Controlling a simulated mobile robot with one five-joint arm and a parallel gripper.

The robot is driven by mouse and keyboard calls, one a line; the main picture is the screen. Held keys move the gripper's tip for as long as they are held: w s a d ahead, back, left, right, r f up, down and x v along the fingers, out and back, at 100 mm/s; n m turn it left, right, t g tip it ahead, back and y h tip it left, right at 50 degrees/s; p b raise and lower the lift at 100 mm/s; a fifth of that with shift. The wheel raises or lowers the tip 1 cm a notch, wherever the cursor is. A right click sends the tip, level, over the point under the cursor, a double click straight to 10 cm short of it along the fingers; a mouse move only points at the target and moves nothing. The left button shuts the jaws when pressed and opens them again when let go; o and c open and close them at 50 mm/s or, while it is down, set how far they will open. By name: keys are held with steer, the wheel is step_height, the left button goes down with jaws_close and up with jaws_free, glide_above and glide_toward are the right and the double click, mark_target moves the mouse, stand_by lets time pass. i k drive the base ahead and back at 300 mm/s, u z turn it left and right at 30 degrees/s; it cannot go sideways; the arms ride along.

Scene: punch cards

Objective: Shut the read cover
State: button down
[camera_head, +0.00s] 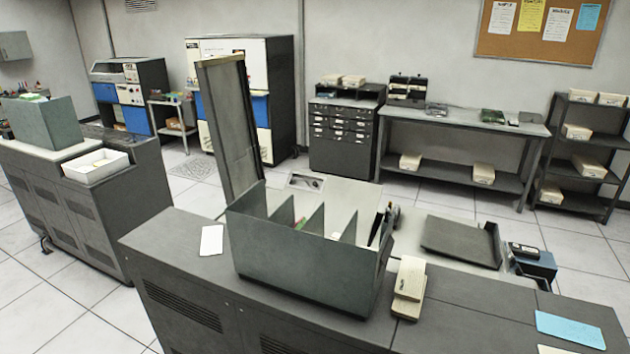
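A tall grey panel (230,125) with a lighter inner face and a dark rim stands nearly upright behind the left end of the grey divided bin. It looks like the read cover, raised open. Its lower edge is hidden behind the bin, so its hinge cannot be seen. A pale top surface (340,197) with a small dark-windowed panel (305,182) lies behind the bin, to the right of the raised panel. My gripper is not in view.
The divided bin (300,268) stands on the near grey cabinet (205,285). Beside it are a white card (212,240), a beige box (409,279) and a dark tray (460,243). A blue card (570,330) lies right. Tiled floor (70,305) is open at left.

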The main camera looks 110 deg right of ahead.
mark_target(341, 197)
steer(key=i, duration=1.8)
steer(key=z, duration=4.5)
steer(key=i, duration=0.95)
steer(key=z, duration=0.05)
